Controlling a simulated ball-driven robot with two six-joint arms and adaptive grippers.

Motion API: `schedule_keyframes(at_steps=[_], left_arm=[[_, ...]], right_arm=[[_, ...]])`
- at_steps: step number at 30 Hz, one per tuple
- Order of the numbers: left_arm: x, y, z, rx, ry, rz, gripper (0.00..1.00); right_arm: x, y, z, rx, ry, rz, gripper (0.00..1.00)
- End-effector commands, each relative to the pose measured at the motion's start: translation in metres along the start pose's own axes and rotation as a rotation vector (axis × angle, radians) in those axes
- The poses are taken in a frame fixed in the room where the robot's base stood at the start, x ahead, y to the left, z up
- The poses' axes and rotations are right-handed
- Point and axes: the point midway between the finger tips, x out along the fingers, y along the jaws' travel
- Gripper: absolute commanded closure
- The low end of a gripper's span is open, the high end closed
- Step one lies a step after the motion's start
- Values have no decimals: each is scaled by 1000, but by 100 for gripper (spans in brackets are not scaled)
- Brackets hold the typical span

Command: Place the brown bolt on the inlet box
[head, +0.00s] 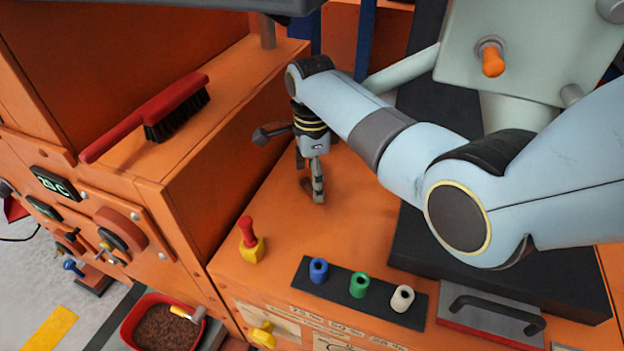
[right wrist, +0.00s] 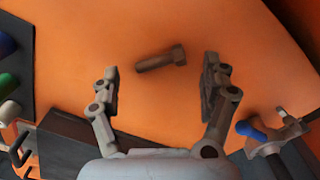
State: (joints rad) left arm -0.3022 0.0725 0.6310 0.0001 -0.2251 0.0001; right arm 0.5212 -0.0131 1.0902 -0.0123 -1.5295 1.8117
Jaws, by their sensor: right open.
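The brown bolt (right wrist: 160,60) lies on an orange top in the right wrist view, with its hex head to the right. It lies between the lines of my right gripper's fingers, with a gap on each side. My right gripper (right wrist: 162,82) is open and empty. In the head view it points down at the orange top (head: 350,235). A small brown piece beside its fingers (head: 312,182), probably the bolt (head: 306,185), is mostly hidden there. I cannot tell for certain which orange box is the inlet box. My left gripper is not in view.
A red brush (head: 150,115) lies on the raised orange ledge at left. A red-and-yellow knob (head: 250,242) and a black strip (head: 338,298) with blue, green and white cylinders stand near the front edge. A red tray (head: 160,325) of brown grains sits below. A dark plate with a handle is at right.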

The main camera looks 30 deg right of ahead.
Motion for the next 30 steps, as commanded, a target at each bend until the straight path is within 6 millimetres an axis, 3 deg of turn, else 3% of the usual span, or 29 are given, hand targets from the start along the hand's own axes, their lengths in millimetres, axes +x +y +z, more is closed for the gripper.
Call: schedule_keyframes(at_steps=[1,6,12,17,30], left_arm=[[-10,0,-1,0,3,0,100],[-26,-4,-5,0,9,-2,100],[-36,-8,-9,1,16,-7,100],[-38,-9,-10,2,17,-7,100],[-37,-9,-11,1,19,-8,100]], right_arm=[[-19,-2,1,0,-2,-6,20],[-59,-2,1,0,-2,-6,20],[-89,-1,0,0,-1,-3,20],[-98,0,0,0,0,-1,20],[-97,0,0,0,0,0,20]])
